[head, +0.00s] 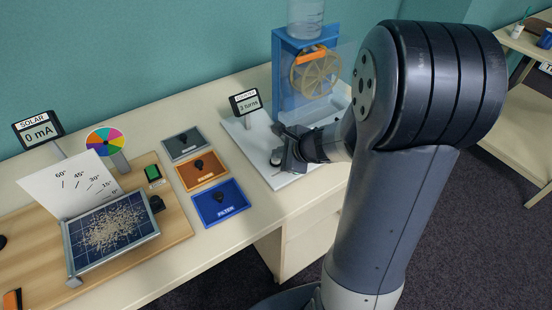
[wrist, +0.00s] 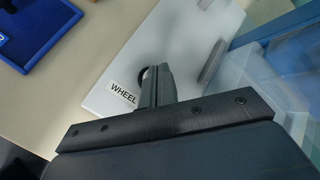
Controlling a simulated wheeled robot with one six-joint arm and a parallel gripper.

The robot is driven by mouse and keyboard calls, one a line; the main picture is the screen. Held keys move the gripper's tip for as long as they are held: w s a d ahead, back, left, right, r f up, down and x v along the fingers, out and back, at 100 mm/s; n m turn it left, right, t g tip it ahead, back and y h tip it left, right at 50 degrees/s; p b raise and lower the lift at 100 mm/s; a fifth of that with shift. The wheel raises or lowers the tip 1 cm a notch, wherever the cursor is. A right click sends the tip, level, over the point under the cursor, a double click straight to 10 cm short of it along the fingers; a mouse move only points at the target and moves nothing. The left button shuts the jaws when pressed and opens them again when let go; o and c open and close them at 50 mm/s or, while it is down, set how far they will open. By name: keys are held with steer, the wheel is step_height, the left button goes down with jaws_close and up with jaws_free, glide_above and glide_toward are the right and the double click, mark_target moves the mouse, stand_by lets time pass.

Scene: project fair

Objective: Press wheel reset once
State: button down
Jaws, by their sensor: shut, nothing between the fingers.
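The wheel reset button (wrist: 142,73) is a dark round knob on a white board (wrist: 168,48), beside a label (wrist: 122,94) that reads "WHEEL"; the rest of the label is hidden. My gripper (wrist: 159,72) is shut and empty, and its fingers cover part of the button in the wrist view. In the head view, the gripper is over the front of the white board (head: 245,138), close to the dark button. I cannot tell whether the fingertips touch it. A small display (head: 247,103) on the board reads "3 turns".
A blue wheel stand (head: 283,88) with an orange-spouted water wheel (head: 315,75) stands behind. Grey, orange and blue trays (head: 219,203) lie to the left. A solar panel (head: 110,230) on a wooden board is farther left. Bare table lies in front of the trays.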

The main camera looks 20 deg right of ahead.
mark_target(279, 164)
steer(key=shift+f, duration=0.25)
stand_by(0.5)
steer(key=shift+r+p, duration=0.45)
steer(key=shift+r, duration=0.4)
steer(key=shift+r, duration=0.15)
step_height(279, 164, up, 5)
steer(key=p, duration=0.4)
steer(key=shift+s+a, duration=0.1)
stand_by(0.5)
